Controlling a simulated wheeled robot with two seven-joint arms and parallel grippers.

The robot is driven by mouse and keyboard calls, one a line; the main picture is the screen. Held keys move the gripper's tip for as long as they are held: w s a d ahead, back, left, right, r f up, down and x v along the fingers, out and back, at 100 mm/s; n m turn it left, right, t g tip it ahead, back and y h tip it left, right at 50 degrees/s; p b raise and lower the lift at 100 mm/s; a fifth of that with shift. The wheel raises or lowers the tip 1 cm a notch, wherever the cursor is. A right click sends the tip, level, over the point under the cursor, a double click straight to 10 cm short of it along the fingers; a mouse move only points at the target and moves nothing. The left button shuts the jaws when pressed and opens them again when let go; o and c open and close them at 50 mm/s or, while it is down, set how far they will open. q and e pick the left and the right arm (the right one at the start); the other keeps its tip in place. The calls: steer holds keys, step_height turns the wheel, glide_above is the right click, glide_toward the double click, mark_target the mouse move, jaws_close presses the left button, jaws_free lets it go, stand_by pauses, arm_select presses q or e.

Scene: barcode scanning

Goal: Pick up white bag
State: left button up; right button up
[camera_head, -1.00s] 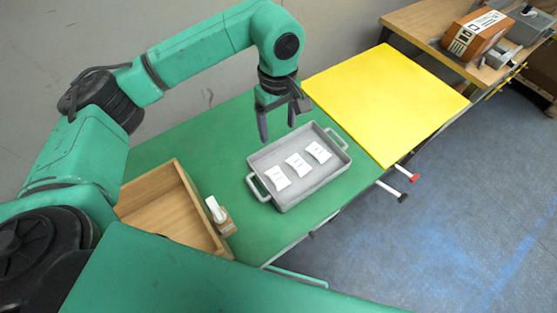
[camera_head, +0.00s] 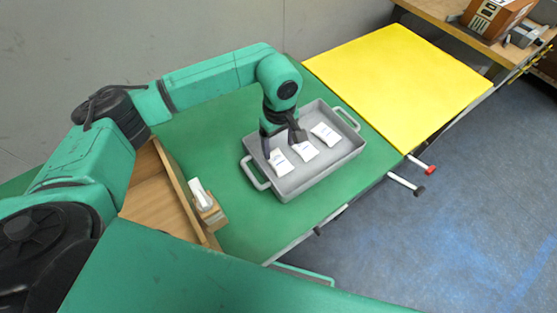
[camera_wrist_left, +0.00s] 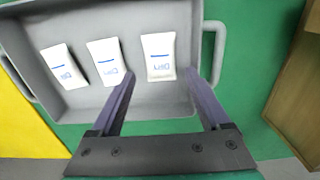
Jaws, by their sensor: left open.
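Three small white bags with blue print lie in a row in a grey tray (camera_head: 342,160). In the head view they are a left bag (camera_head: 280,163), a middle bag (camera_head: 305,152) and a right bag (camera_head: 324,133). My left gripper (camera_head: 283,148) is open and empty over the tray, pointing down near the left bag. In the left wrist view its fingers (camera_wrist_left: 159,76) frame the near end of that same bag (camera_wrist_left: 158,57), one on each side. Whether they touch it cannot be told. My right gripper is out of view.
The tray stands on a green table (camera_head: 235,215). A wooden box (camera_head: 150,200) and a small white device on a wooden stand (camera_head: 203,201) are to the left. A yellow board (camera_head: 400,85) lies beyond. Tray walls and handles surround the bags.

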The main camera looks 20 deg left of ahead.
mark_target(279, 161)
arm_select(q)
step_height(279, 161, down, 7)
steer(key=shift+s+d+r+p, duration=0.1)
steer(key=shift+s+r+p, duration=0.1)
steer(key=shift+p, duration=0.6)
steer(key=shift+w+f, duration=0.15)
steer(key=shift+f, duration=0.15)
steer(key=c, duration=1.1)
steer(key=shift+r, duration=0.1)
steer(key=shift+c, duration=0.2)
